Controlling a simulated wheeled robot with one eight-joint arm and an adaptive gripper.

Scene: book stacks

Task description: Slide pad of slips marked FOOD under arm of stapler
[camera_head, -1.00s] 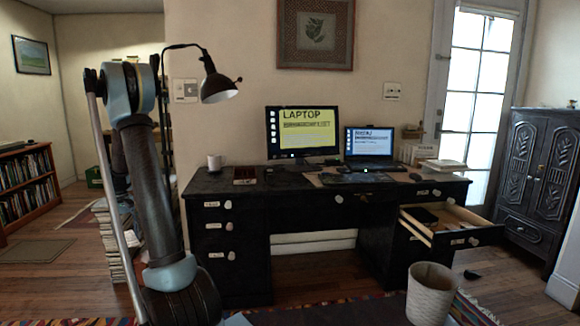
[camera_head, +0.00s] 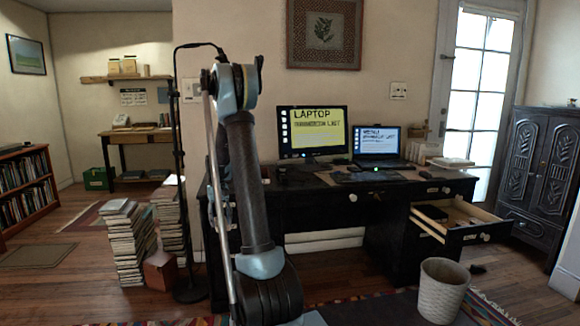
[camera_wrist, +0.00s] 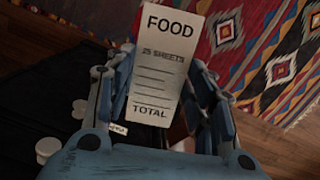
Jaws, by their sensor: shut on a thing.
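The pad of slips (camera_wrist: 158,62) is a narrow white pad printed FOOD, 25 SHEETS and TOTAL. It stands out between the fingers of my gripper (camera_wrist: 160,75) in the wrist view, its printed face to the camera. My gripper is shut on it, with the floor and a patterned rug behind. In the head view my arm stands in front of the left part of the black desk (camera_head: 330,205), and my gripper cannot be made out. I cannot identify a stapler in either view. My arm hides part of the desk top.
A desk drawer (camera_head: 478,226) stands open at the right, with a dark thing inside. A white wastebasket (camera_head: 441,290) stands in front. A monitor (camera_head: 312,131) and laptop (camera_head: 376,145) are on the desk. Book stacks (camera_head: 128,243) stand on the floor at left.

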